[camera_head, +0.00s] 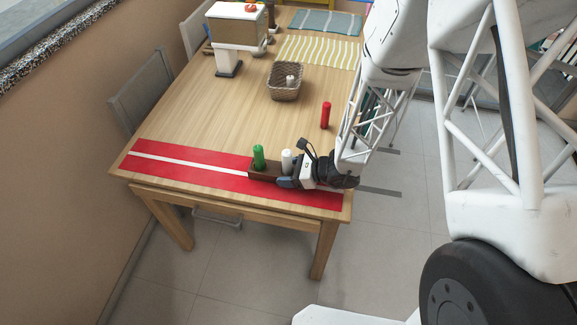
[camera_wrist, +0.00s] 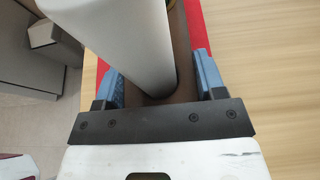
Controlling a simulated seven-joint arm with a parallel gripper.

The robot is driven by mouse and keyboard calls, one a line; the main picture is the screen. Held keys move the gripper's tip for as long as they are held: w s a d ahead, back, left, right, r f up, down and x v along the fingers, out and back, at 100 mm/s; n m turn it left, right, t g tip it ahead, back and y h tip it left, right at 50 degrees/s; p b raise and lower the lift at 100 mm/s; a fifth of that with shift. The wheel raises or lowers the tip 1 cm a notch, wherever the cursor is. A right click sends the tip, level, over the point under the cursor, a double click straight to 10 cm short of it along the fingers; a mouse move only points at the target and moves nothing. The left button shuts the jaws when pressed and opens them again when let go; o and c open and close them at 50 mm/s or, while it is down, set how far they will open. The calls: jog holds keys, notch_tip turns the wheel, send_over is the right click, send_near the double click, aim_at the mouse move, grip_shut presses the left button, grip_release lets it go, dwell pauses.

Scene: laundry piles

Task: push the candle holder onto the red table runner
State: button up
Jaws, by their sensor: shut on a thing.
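The candle holder (camera_head: 263,173) is a low brown block bearing a green candle (camera_head: 258,157) and a white candle (camera_head: 287,161). It rests on the red table runner (camera_head: 180,174), which has a white stripe and lies along the table's near edge. My gripper (camera_head: 285,182) is at the holder's right end, low over the runner. In the wrist view, its blue fingers (camera_wrist: 158,78) are shut on the brown holder (camera_wrist: 183,40), one on each side. The white candle (camera_wrist: 130,45) stands close to the camera and hides much of the holder.
A red candle (camera_head: 325,115) stands on the wooden table (camera_head: 220,110) behind my gripper. A white-topped box on a stand (camera_head: 234,25), a striped mat (camera_head: 318,52) and a blue-grey mat (camera_head: 325,23) lie beyond. Chairs line the left.

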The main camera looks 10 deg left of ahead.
jog(key=shift+s, duration=0.7)
jog(key=o, duration=1.1)
jog(key=shift+v, duration=3.9)
